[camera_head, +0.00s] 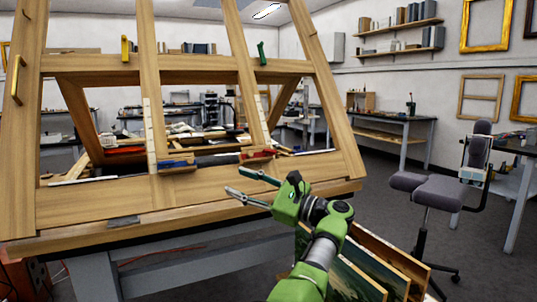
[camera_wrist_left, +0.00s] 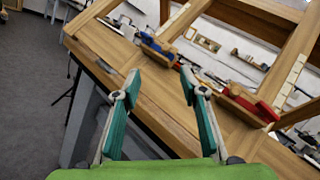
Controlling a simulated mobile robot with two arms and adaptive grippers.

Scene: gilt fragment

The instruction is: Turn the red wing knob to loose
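A red part (camera_head: 258,154), which looks like the red wing knob, sits on the lower rail of the big wooden frame (camera_head: 100,205). It also shows at the right of the left wrist view (camera_wrist_left: 266,110), on a small wooden block. Its wing angle is too small to read. A blue part (camera_head: 175,163) sits on the same rail further left; it also shows in the left wrist view (camera_wrist_left: 157,48). My green left gripper (camera_head: 236,180) is in front of the lower rail, a little below and left of the red part. Its fingers (camera_wrist_left: 160,72) are spread with nothing between them.
A green part (camera_head: 261,53) and a yellow part (camera_head: 125,48) are on the upper rail. A yellow handle (camera_head: 17,80) is at the far left. Framed paintings (camera_head: 375,270) lean beneath my left arm. A grey chair (camera_head: 435,190) stands at the right, with floor around it.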

